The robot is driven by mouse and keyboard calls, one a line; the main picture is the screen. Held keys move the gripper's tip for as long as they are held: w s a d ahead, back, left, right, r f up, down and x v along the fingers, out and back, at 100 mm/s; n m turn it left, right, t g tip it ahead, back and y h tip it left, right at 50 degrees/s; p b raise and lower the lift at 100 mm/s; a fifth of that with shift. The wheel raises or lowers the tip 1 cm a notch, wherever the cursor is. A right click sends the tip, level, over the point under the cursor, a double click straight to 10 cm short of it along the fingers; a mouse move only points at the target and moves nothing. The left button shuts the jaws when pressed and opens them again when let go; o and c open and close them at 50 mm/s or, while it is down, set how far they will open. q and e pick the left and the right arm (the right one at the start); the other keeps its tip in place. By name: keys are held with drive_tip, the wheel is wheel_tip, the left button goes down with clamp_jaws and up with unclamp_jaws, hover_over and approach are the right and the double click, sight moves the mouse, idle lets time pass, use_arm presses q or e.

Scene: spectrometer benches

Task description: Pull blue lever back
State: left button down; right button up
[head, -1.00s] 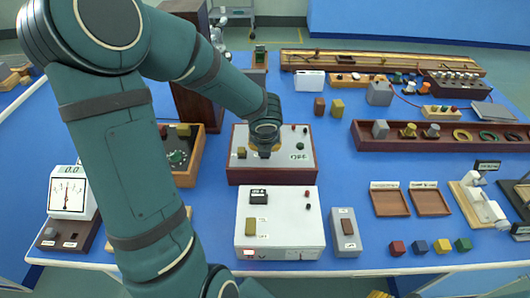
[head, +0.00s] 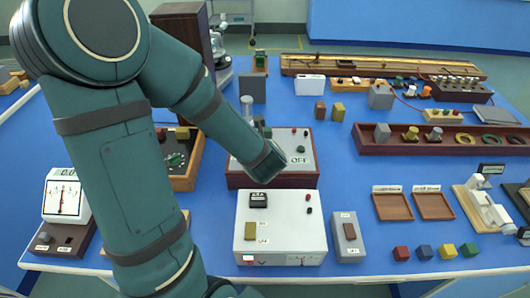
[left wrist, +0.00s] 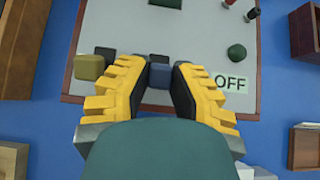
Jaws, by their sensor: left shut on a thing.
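In the left wrist view, a dark blue lever knob (left wrist: 160,76) stands on the grey panel (left wrist: 195,35) of a wooden-framed box. The box (head: 240,178) also shows in the head view, just behind the white box. My left gripper (left wrist: 157,65) has its yellow fingers on both sides of the knob and is shut on it. In the head view my left wrist (head: 264,160) covers the lever and fingers. An OFF label (left wrist: 230,83) lies right of the fingers. My right gripper is not in view.
On the panel, an olive block (left wrist: 89,66) is close left of the fingers, and a dark green knob (left wrist: 237,52) is to the right. A white switch box (head: 280,213) stands in front. The blue bench (head: 337,190) has free room to the right.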

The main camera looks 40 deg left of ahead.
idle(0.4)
use_arm(q)
drive_tip(key=c, duration=0.8)
unclamp_jaws()
wheel_tip(320, 180, up, 10)
drive_tip(key=shift+f, duration=0.1)
idle(0.3)
